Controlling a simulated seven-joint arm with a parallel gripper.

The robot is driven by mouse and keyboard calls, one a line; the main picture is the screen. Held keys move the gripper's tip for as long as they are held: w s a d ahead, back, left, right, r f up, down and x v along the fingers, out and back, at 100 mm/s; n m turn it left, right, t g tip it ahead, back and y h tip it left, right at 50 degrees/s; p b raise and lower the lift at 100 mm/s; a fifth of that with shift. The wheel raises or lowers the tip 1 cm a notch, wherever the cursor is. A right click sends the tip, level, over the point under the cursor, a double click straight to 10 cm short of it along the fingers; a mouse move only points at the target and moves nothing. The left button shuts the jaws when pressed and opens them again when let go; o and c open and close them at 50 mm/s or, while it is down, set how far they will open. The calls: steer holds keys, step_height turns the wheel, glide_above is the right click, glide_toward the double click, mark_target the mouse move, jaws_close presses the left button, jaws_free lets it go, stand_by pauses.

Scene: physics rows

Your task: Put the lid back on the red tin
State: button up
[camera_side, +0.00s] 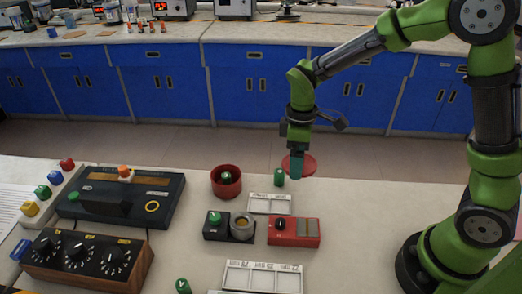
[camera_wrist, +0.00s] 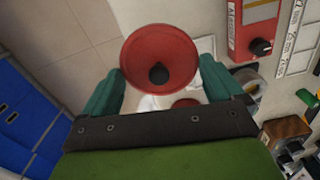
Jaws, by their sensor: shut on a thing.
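The red lid (camera_side: 308,165) is a round disc with a dark knob, held in the air in the side view. My gripper (camera_side: 297,172) is shut on it, with the teal fingers pointing down. In the wrist view the lid (camera_wrist: 160,45) sits between the two fingertips (camera_wrist: 160,78), knob facing the camera. The red tin (camera_side: 226,189) stands open on the table to the left of the lid, with a green piece (camera_side: 227,177) inside. A bit of red (camera_wrist: 185,103) shows below the lid in the wrist view; I cannot tell what it is.
White trays (camera_side: 270,203), a red box (camera_side: 294,232) and a dark box with a green knob (camera_side: 216,226) lie in front. Dark panels (camera_side: 110,205) fill the left. The table right of the lid is clear.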

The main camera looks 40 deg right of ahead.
glide_above(224, 175)
steer(key=s+d, duration=0.3)
steer(key=d, duration=0.1)
steer(key=shift+m, duration=0.3)
steer(key=w+a+r, duration=0.1)
steer(key=a, duration=0.1)
steer(key=w+a+r, duration=0.2)
steer(key=shift+w, duration=0.15)
steer(key=shift+f, duration=2.95)
steer(key=shift+f, duration=0.15)
steer(key=o, duration=0.7)
steer(key=shift+c, duration=0.2)
